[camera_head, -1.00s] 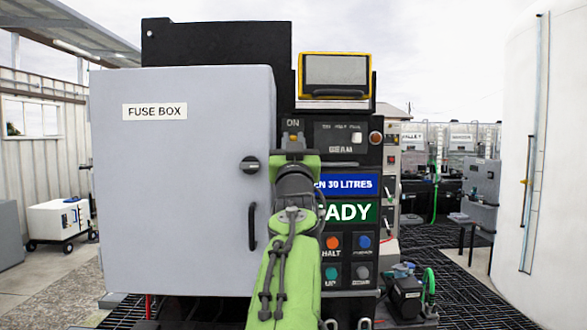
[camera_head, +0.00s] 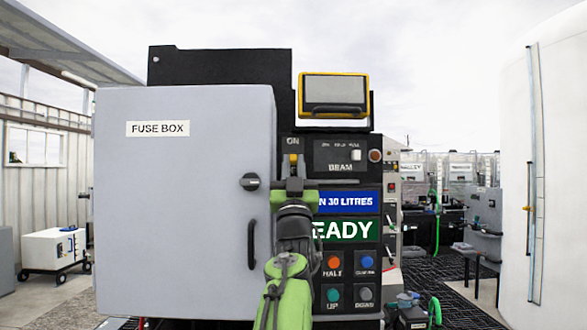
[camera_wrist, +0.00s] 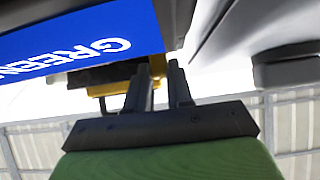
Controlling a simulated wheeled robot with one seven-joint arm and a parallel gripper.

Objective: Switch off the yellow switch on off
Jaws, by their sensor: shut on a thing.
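The yellow switch (camera_head: 293,158) sits under the ON label near the top left of the control panel, just right of the fuse box. Only a small part of it shows above my gripper (camera_head: 293,168). My gripper is in front of the panel, its fingers pointing up and shut on the switch. The dark fingers and green hand hide the switch's lower part and any label below it. In the wrist view my gripper's two fingers (camera_wrist: 160,75) are close together, with a little yellow at their tips. The lever's exact position cannot be told.
The grey fuse box (camera_head: 185,220), with a dark knob and handle, stands close to the left of my gripper. To the right are the BEAM panel (camera_head: 340,154), a blue sign (camera_head: 348,201), a green READY sign (camera_head: 355,230) and several push buttons. A yellow-framed display (camera_head: 333,95) is above.

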